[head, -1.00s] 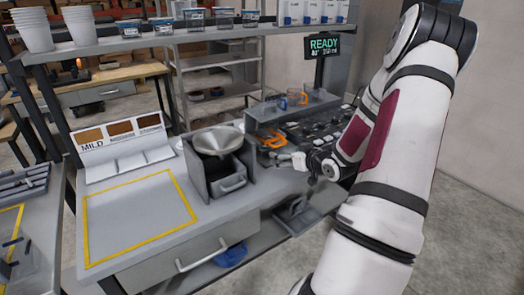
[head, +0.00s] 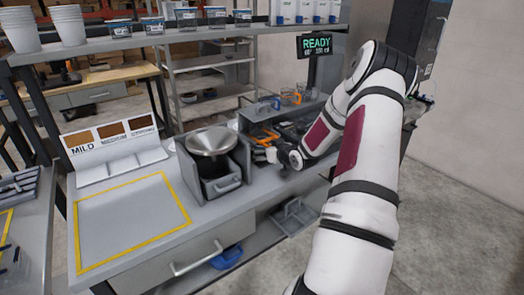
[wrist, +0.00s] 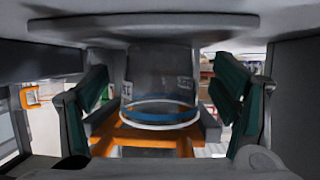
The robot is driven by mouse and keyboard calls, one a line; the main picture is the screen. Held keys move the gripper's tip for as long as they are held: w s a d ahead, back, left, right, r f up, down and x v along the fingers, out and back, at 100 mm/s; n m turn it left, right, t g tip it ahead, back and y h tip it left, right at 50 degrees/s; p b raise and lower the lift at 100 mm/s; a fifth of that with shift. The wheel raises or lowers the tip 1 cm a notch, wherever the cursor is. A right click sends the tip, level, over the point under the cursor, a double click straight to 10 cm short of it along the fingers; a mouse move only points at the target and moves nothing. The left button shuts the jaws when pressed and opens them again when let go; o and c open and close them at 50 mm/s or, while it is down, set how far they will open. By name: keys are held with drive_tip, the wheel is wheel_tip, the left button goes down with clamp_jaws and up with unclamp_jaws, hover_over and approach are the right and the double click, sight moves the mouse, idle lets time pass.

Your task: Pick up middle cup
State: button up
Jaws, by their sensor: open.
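A clear cup (wrist: 160,85) with a pale rim and a blue band near its base stands between my open gripper's (wrist: 160,108) fingers in the wrist view. I see no clear contact between fingers and cup. An orange frame-like part (wrist: 145,138) shows in front of and below the cup; I cannot tell whether it is a handle or a holder. In the head view my gripper (head: 262,152) is small at the machine behind the funnel unit, beside orange parts (head: 264,136). The cup between the fingers cannot be made out there.
Another orange handle (wrist: 32,96) shows at the left of the wrist view. Small cups (head: 290,98) sit on the machine's top ledge. A metal funnel unit (head: 211,145) stands left of my gripper. The yellow-outlined area (head: 130,225) is empty.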

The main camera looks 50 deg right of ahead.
drive_tip(key=c, duration=1.2)
